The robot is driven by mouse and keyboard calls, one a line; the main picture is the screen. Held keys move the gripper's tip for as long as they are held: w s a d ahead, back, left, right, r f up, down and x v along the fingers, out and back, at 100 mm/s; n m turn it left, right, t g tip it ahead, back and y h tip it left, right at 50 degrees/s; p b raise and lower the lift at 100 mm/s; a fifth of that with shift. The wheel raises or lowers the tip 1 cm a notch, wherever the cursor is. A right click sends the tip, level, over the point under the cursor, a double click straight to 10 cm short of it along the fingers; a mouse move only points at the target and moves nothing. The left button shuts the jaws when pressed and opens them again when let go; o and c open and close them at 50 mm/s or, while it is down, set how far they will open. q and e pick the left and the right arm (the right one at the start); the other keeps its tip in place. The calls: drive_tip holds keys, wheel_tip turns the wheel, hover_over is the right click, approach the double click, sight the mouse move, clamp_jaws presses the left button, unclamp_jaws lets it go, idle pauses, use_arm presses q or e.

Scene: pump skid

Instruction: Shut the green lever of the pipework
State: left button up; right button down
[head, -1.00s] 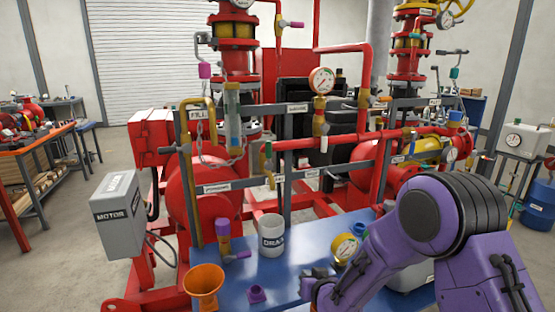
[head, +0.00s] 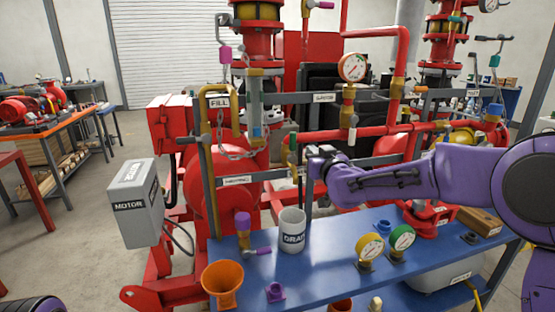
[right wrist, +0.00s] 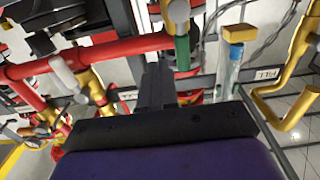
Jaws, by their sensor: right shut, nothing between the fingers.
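In the right wrist view the green lever (right wrist: 181,45) shows just beyond and slightly right of the fingertips. My right gripper (head: 313,162) is shut and empty, close to the lever on its right and a little lower. Its dark fingers (right wrist: 157,85) point at the red pipe in the wrist view. I cannot tell whether they touch the lever. My left gripper is not in view.
A brass FILL pipe (head: 206,110) and a sight glass (head: 255,110) stand left of the lever.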

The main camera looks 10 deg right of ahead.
drive_tip(key=shift+w+p, duration=1.1)
drive_tip(key=shift+w, duration=2.4)
drive_tip(key=shift+a+r+p, duration=0.3)
drive_tip(key=shift+a+r, duration=0.05)
drive_tip(key=shift+a, duration=0.15)
drive_tip(key=shift+s+a+r, duration=0.15)
drive_tip(key=shift+a+r, duration=0.1)
drive_tip(key=shift+a, duration=0.35)
drive_tip(key=shift+a+p, duration=0.35)
drive_tip(key=shift+a, duration=0.8)
drive_tip(key=shift+a+f, duration=0.2)
drive_tip(key=shift+a, duration=0.4)
drive_tip(key=b, duration=0.2)
approach(291, 142)
drive_tip(key=shift+w+a+f, duration=0.1)
drive_tip(key=shift+a+f, duration=0.2)
drive_tip(key=shift+a, duration=0.45)
drive_tip(key=shift+w+a+f, duration=0.1)
drive_tip(key=shift+a+f, duration=0.25)
drive_tip(key=shift+a, duration=0.4)
drive_tip(key=shift+w+a+f, duration=0.1)
drive_tip(key=shift+a+f, duration=0.2)
drive_tip(key=shift+a, duration=0.45)
